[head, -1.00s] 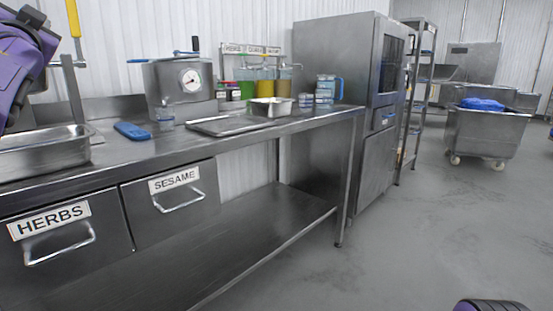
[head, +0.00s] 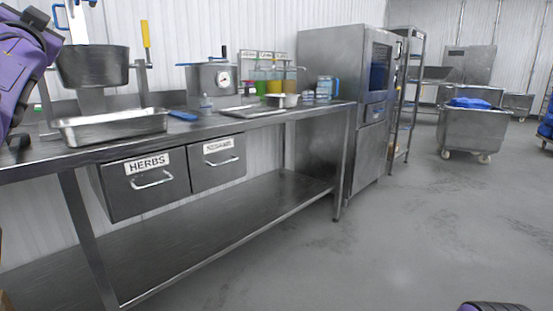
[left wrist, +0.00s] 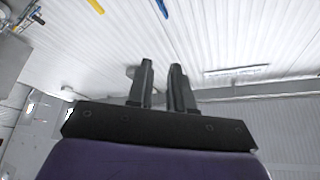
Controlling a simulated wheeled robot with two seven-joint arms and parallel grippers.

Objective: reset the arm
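My left gripper (left wrist: 162,66) shows in the left wrist view with its two dark fingers a small gap apart. Nothing is between them, and pale wall shows through the gap. In the head view, my purple left arm fills the upper left edge, raised beside the steel table (head: 240,122); its gripper is outside that view. Only a small purple and black piece of my right arm shows at the bottom right. My right gripper is out of view.
The table carries a steel tray (head: 112,126), a dark pot (head: 92,68), a pot with a dial (head: 208,77) and several bottles. Drawers marked HERBS (head: 146,184) and SESAME (head: 217,163) hang below. A steel cabinet (head: 332,80) and cart (head: 472,130) stand beyond.

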